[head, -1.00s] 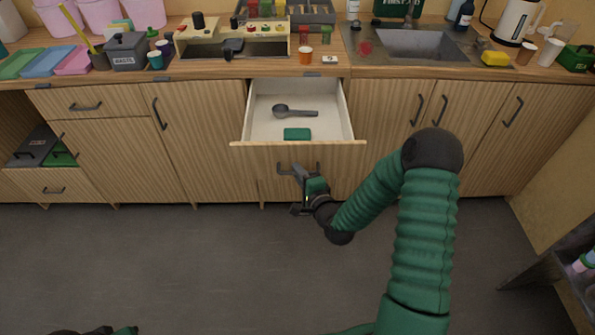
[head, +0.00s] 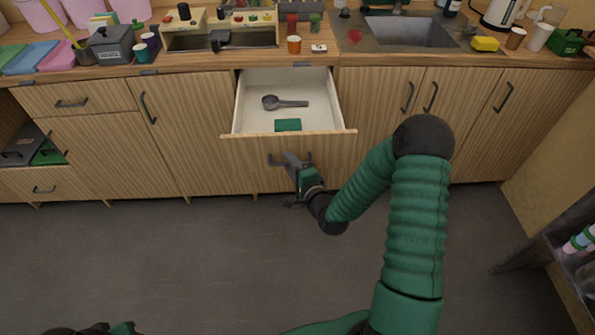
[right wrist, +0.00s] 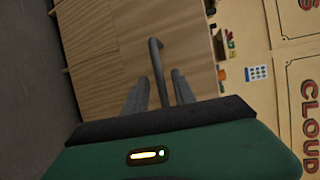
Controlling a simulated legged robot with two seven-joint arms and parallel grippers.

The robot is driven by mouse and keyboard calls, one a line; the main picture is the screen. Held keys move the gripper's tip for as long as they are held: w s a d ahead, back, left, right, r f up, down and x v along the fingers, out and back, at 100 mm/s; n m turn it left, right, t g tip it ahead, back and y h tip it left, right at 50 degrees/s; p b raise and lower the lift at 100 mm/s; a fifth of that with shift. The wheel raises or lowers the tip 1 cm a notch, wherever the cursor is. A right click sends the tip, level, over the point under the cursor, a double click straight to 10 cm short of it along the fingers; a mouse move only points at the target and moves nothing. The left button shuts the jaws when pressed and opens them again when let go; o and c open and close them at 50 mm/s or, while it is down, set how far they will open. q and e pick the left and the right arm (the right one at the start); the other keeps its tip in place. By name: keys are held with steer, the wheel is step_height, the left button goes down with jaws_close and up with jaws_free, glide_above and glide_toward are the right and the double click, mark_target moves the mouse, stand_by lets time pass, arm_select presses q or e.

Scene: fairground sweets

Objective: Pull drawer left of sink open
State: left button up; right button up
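The wooden drawer (head: 232,141) left of the sink (head: 410,32) is pulled far out. Its pale inside holds a dark scoop (head: 285,103) and a green block (head: 288,125). My right gripper (head: 292,161) is low in front of the drawer, at its dark bar handle (head: 274,160). In the right wrist view the handle (right wrist: 157,62) runs between my two grey fingers (right wrist: 160,90), with narrow gaps showing beside it. The fingers look parted around the handle, not pressed on it. Only a dark and green bit of my left arm shows at the bottom left; its fingers cannot be made out.
Closed cupboard doors flank the drawer. The counter above carries a fryer-like machine (head: 220,36), an orange cup (head: 294,45) and a yellow sponge (head: 485,44). A dark shelf (head: 545,250) stands at the right. The grey floor in front is clear.

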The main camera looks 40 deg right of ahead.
steer(key=p+v, duration=1)
steer(key=v, duration=0.6)
steer(key=shift+s, duration=0.25)
steer(key=shift+f, duration=0.15)
steer(key=shift+w, duration=0.1)
